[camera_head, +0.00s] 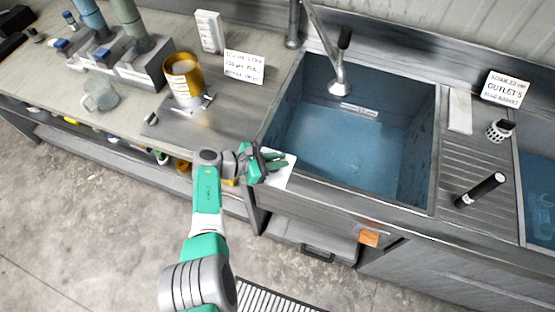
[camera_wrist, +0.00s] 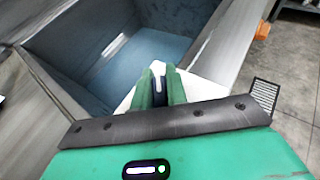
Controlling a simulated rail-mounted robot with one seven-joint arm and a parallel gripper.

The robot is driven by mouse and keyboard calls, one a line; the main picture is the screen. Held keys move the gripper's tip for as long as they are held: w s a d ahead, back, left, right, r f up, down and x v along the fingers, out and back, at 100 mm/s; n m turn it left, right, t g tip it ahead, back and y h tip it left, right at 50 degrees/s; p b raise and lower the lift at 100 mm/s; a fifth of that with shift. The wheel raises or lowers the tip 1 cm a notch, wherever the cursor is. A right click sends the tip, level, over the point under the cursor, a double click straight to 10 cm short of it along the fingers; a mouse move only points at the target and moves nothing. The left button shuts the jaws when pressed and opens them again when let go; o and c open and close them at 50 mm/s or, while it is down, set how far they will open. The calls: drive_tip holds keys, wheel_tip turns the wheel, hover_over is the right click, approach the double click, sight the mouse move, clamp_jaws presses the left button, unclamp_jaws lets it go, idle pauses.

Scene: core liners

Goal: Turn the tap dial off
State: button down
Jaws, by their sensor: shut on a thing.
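My gripper (camera_head: 281,161) is at the front left corner of the sink, over a white plate (camera_head: 279,180). In the wrist view its green fingers (camera_wrist: 158,78) are closed around a small dark piece with a pale strip (camera_wrist: 158,90), just above the white plate (camera_wrist: 202,88). Whether this piece is the tap dial I cannot tell; the fingers hide most of it. The tap (camera_head: 322,42), with a black handle (camera_head: 345,38), rises behind the sink, apart from my gripper. Its spout hangs over the basin.
The blue sink basin (camera_head: 345,150) lies just beyond my gripper. A gold container (camera_head: 184,78) and a clear jug (camera_head: 100,94) stand on the left counter. A black cylinder (camera_head: 480,190) and a dotted cup (camera_head: 499,131) are on the drainer at right.

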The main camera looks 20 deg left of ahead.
drive_tip(key=c, duration=1.4)
unclamp_jaws()
drive_tip(key=shift+p+v, duration=1.45)
drive_tip(key=shift+v, duration=2.45)
drive_tip(key=shift+f, duration=0.1)
